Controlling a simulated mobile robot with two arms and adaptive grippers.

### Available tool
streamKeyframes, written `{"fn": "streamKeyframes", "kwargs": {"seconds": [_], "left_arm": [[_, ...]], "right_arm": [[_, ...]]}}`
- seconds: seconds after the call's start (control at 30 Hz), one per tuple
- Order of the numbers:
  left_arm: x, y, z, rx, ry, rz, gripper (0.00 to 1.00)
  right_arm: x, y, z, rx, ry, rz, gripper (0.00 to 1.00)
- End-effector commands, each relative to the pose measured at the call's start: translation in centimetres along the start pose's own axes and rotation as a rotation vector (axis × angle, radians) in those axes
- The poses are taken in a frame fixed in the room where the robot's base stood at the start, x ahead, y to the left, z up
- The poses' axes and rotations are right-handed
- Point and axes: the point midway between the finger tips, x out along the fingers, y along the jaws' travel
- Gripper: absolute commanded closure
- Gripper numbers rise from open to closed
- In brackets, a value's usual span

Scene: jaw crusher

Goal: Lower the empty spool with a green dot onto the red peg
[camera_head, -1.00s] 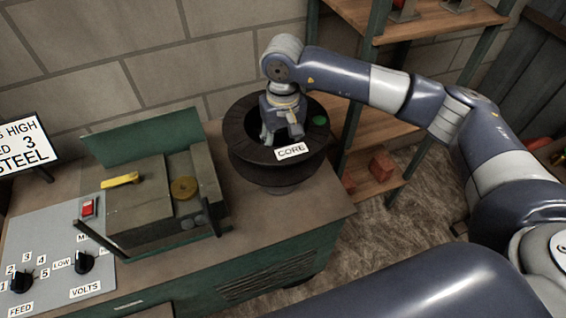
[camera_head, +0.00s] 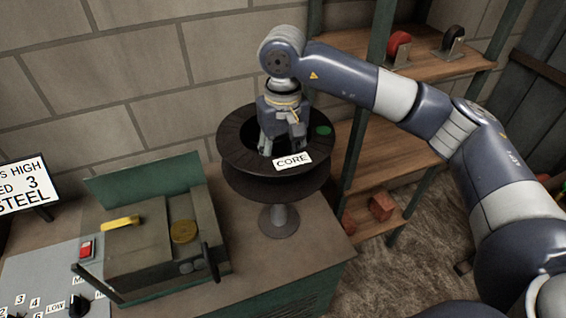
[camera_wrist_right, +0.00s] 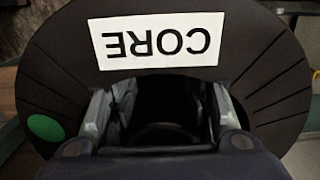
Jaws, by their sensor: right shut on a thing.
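The black empty spool (camera_head: 234,147) has a green dot (camera_head: 323,131) on its top flange and a white CORE label. My right gripper (camera_head: 282,150) reaches down into its central opening and is shut on the spool. The right wrist view shows the fingers (camera_wrist_right: 162,110) at the dark opening, with the spool flange (camera_wrist_right: 265,60) around them and the green dot (camera_wrist_right: 46,128) at left. The spool is roughly level above a grey pedestal (camera_head: 279,220), whose upper part it hides. I cannot make out a red peg. My left gripper is not in view.
A green-backed machine box (camera_head: 150,235) with a yellow handle stands left of the pedestal on the bench (camera_head: 325,250). A shelf (camera_head: 430,68) on the right carries a red-wheeled piece (camera_head: 398,47) and a dark-wheeled piece (camera_head: 453,40). A red block (camera_head: 381,206) lies lower down.

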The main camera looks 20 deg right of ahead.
Motion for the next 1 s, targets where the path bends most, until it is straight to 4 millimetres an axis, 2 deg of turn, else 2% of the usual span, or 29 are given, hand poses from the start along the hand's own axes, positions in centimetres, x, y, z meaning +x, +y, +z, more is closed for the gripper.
{"fn": "streamKeyframes", "kwargs": {"seconds": [0.03, 0.6, 1.0], "left_arm": [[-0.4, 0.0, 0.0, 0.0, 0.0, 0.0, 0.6], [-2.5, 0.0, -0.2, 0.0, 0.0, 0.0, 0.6], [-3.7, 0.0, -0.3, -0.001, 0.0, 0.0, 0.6]], "right_arm": [[-0.7, 0.0, -0.1, 0.0, 0.002, -0.001, 0.99], [-5.3, -0.1, -0.1, 0.0, 0.003, -0.002, 0.99], [-8.0, 0.0, 0.0, 0.0, 0.002, -0.001, 0.99]]}}
